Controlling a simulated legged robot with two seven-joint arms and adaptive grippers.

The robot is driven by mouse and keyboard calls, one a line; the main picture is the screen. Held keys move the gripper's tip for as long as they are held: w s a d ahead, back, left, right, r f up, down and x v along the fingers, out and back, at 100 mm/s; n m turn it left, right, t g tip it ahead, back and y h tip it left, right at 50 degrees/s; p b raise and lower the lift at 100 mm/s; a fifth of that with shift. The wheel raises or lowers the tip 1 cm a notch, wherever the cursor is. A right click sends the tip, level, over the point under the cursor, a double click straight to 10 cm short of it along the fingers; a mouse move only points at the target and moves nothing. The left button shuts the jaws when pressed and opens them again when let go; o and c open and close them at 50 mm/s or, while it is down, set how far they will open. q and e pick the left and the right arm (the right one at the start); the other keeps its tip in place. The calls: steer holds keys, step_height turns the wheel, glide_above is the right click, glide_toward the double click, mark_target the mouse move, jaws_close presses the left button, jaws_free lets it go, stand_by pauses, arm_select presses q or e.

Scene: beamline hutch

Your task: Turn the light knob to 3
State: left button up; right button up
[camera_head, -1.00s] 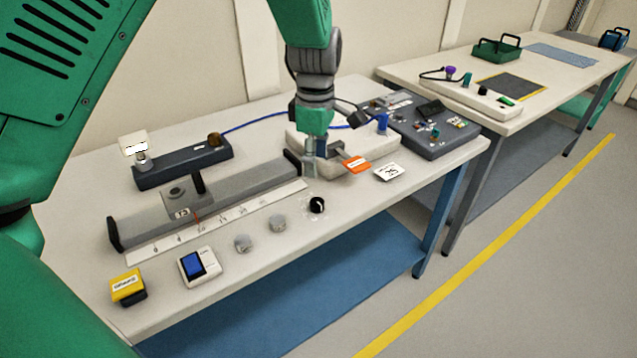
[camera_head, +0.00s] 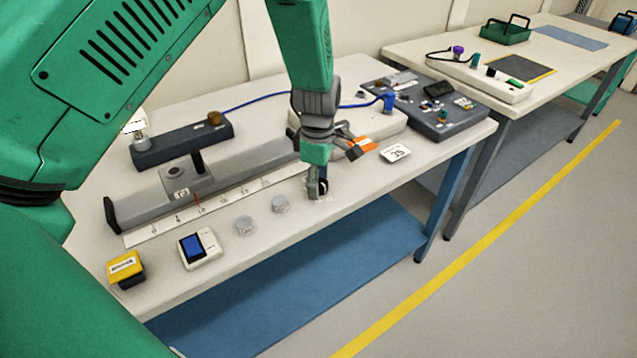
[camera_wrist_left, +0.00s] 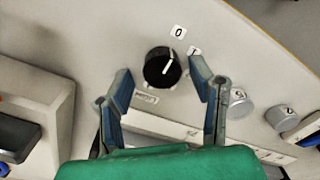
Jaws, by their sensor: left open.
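The light knob (camera_wrist_left: 162,67) is a black round knob with a white pointer line on the table top. In the left wrist view its pointer aims up and slightly right, toward the labels. A "0" label (camera_wrist_left: 179,31) lies beyond it; a second label (camera_wrist_left: 195,52) is partly hidden by a finger. A small label (camera_wrist_left: 147,97) on the near side is hard to read. My left gripper (camera_wrist_left: 162,75) is open, one finger on each side of the knob with gaps showing. In the head view the left gripper (camera_head: 318,190) points down and mostly hides the knob.
Two grey knobs (camera_head: 280,204) (camera_head: 244,225), a blue-screen meter (camera_head: 200,248) and a yellow block (camera_head: 126,269) lie along the front edge. A grey rail (camera_head: 220,182) with a ruler runs behind. An orange-tagged part (camera_head: 361,148) and a white card (camera_head: 396,153) lie right of the gripper.

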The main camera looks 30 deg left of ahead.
arm_select(q)
steer(key=shift+d+f, duration=0.2)
steer(key=shift+d+r, duration=0.2)
steer(key=shift+d, duration=0.65)
steer(key=c, duration=0.6)
jaws_close()
steer(key=shift+a+f, duration=0.1)
steer(key=shift+a, duration=0.55)
steer(key=shift+d, duration=0.1)
